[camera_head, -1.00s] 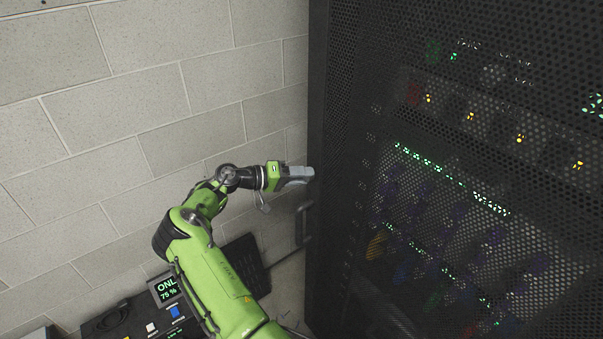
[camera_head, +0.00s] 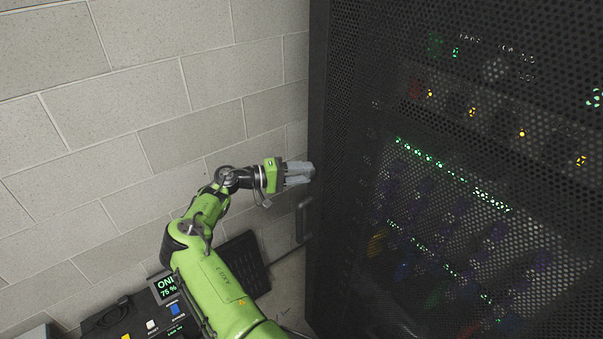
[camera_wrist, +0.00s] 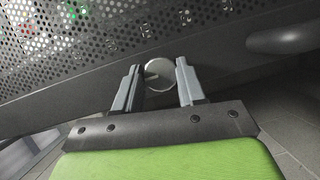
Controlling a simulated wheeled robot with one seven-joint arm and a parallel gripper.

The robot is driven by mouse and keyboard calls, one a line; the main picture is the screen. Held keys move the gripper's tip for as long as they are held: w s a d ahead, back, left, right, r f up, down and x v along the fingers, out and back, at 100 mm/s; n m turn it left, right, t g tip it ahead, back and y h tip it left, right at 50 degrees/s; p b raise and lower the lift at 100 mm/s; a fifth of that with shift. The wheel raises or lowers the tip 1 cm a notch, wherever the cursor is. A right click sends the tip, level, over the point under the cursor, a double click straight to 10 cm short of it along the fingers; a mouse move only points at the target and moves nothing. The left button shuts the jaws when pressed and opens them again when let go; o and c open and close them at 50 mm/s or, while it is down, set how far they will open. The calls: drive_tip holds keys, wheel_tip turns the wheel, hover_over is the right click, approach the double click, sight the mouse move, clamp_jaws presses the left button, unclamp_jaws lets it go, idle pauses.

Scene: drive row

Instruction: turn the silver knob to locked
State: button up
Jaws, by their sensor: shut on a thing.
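The silver knob (camera_wrist: 159,73) is a round metal disc on the dark cabinet frame in the wrist view. A short dark mark shows on the left part of its face. My gripper (camera_wrist: 157,77) has one grey finger on each side of the knob and is shut on it. In the head view my gripper (camera_head: 309,173) reaches the left edge of the cabinet, and the knob is hidden there behind the fingers. I cannot read any locked or unlocked label.
The perforated door (camera_head: 440,180) of the cabinet fills the right side, with lit equipment behind it. A dark handle (camera_head: 304,220) is just below my gripper, and shows at right in the wrist view (camera_wrist: 285,38). A block wall (camera_head: 150,90) stands at left.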

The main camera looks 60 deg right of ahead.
drive_tip(key=o, duration=1.1)
drive_tip(key=shift+c, duration=0.2)
drive_tip(key=b+v, duration=0.2)
drive_tip(key=v, duration=1.4)
drive_tip(key=shift+b, duration=0.4)
drive_tip(key=shift+d, duration=0.15)
